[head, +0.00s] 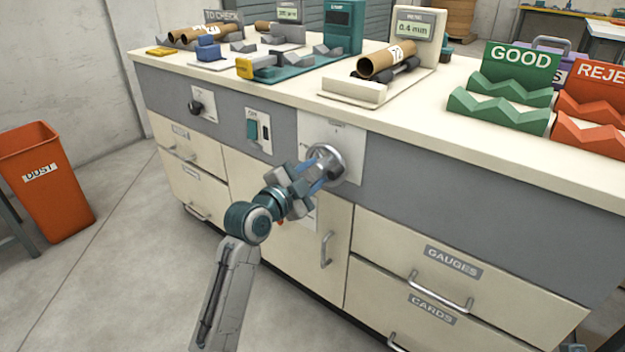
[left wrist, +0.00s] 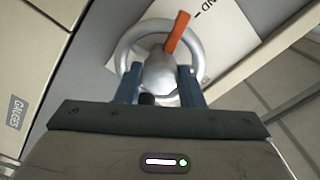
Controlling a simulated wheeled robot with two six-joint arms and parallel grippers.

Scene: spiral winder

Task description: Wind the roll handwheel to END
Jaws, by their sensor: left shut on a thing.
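The roll handwheel (head: 326,163) is a round silver-grey wheel on a white plate (head: 345,142) on the front of the bench. In the left wrist view the handwheel (left wrist: 127,45) shows its rim, its hub and an orange pointer (left wrist: 176,32). Part of the word END shows on the plate there, near the pointer's upper right. My left gripper (head: 314,178) is at the handwheel. In the left wrist view its two blue fingers (left wrist: 160,85) are shut on the wheel's hub, one on each side. My right gripper is in neither view.
A cardboard roll (head: 386,60) rests on a gauge with a display reading 0.4 mm (head: 412,30). Green GOOD (head: 505,110) and red REJECT (head: 590,138) racks stand at the right. A black knob (head: 196,107) and a switch (head: 253,130) are left of the handwheel. Drawer handles stick out below.

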